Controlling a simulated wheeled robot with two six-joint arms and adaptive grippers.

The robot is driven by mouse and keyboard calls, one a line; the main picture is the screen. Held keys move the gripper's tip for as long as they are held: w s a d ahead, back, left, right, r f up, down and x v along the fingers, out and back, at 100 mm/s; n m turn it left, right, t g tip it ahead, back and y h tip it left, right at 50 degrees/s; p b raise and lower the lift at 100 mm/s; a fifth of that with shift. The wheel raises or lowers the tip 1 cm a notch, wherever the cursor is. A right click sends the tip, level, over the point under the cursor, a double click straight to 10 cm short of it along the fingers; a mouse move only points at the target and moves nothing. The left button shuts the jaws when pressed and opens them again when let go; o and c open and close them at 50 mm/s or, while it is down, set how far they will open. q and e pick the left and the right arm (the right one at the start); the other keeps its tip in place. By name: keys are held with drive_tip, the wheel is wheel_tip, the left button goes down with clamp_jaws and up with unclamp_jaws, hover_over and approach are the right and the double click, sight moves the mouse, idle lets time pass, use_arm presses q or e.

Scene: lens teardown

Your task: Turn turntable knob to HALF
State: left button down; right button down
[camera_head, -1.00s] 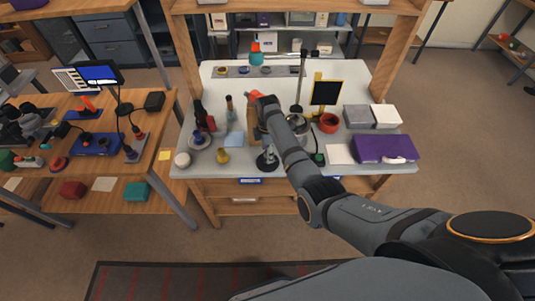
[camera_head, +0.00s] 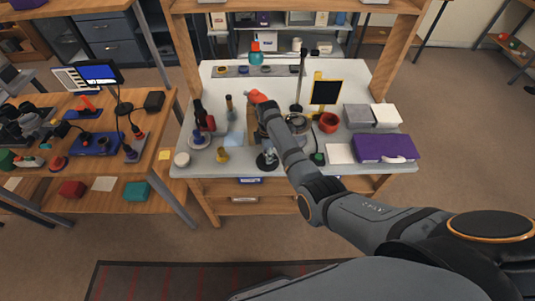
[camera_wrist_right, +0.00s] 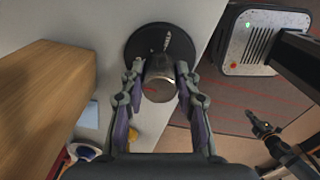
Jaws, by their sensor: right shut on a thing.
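A metallic cylindrical knob (camera_wrist_right: 159,82) with a small red mark stands over a round black disc (camera_wrist_right: 180,45) in the right wrist view. My right gripper (camera_wrist_right: 160,67) is shut on the knob, with one finger on each side of it. A pale mark shows on the disc, but I cannot read any HALF label or tell the setting. In the head view a round black base (camera_head: 267,162) sits near the bench's front edge. My right arm reaches over the bench there and hides part of the area. My left gripper does not show clearly in either view.
A wooden block (camera_wrist_right: 45,95) stands left of the gripper in the wrist view. On the bench are a purple case (camera_head: 385,148), a red cup (camera_head: 328,123), a dark screen (camera_head: 326,92) and a yellow piece (camera_head: 222,155). A side table (camera_head: 110,165) stands left.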

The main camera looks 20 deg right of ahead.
drive_tip(key=shift+r, duration=0.1)
drive_tip(key=m+p, duration=0.2)
drive_tip(key=m, duration=0.1)
drive_tip(key=shift+r, duration=0.1)
drive_tip(key=m+p, duration=0.2)
drive_tip(key=m, duration=0.2)
drive_tip(key=m+p, duration=0.1)
drive_tip(key=m, duration=0.4)
drive_tip(key=shift+m, duration=0.4)
drive_tip(key=m, duration=0.4)
drive_tip(key=shift+m+p, duration=0.4)
drive_tip(key=c, duration=1)
unclamp_jaws()
